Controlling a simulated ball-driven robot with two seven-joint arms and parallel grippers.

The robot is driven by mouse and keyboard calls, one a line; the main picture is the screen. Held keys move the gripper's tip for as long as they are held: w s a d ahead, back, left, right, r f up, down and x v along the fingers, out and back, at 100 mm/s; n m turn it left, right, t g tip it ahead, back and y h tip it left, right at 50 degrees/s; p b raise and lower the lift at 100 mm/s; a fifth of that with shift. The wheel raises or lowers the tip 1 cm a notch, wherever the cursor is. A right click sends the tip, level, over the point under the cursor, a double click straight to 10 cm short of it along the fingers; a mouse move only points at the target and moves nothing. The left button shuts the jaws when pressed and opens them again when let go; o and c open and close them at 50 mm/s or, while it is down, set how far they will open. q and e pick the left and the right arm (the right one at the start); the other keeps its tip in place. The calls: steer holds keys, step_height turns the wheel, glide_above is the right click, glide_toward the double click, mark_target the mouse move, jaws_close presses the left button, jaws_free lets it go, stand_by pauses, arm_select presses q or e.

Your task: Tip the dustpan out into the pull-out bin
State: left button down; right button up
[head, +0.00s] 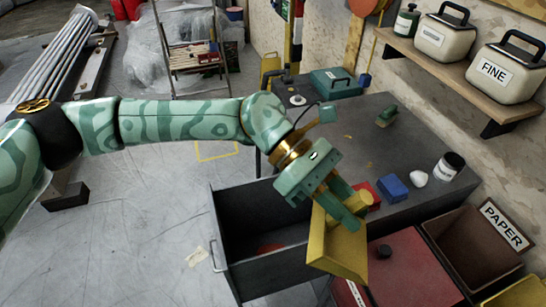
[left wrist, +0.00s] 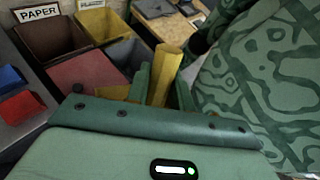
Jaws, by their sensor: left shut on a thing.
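The yellow dustpan (head: 336,246) hangs tilted from my left gripper (head: 343,206), its broad plate facing down and toward the viewer. The gripper is shut on the dustpan's handle, which also shows between the fingers in the left wrist view (left wrist: 167,72). The pull-out bin (head: 232,276) looks like the dark drawer standing open from the bench, with a handle on its front. A small reddish patch shows on its floor. The dustpan is at the bin's right side, near the red lid; its height above the rim is unclear. Whether anything lies in the pan is hidden. My right gripper is not in view.
A red-lidded bin (head: 410,270) and the brown PAPER bin (head: 470,250) stand right. Floor left of the drawer is mostly clear.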

arm_select(q)
steer(key=w+a+r+n+t+h+p, duration=0.15)
steer(key=w+n+t+h, duration=0.35)
steer(key=w+n+t, duration=0.7)
steer(key=w+a+f+n+t+y, duration=0.3)
steer(key=a+f+t, duration=0.5)
steer(key=t, duration=0.3)
steer(key=shift+w+a+f+n+y, duration=0.4)
steer(key=shift+w+a, duration=0.15)
steer(key=shift+a, duration=0.2)
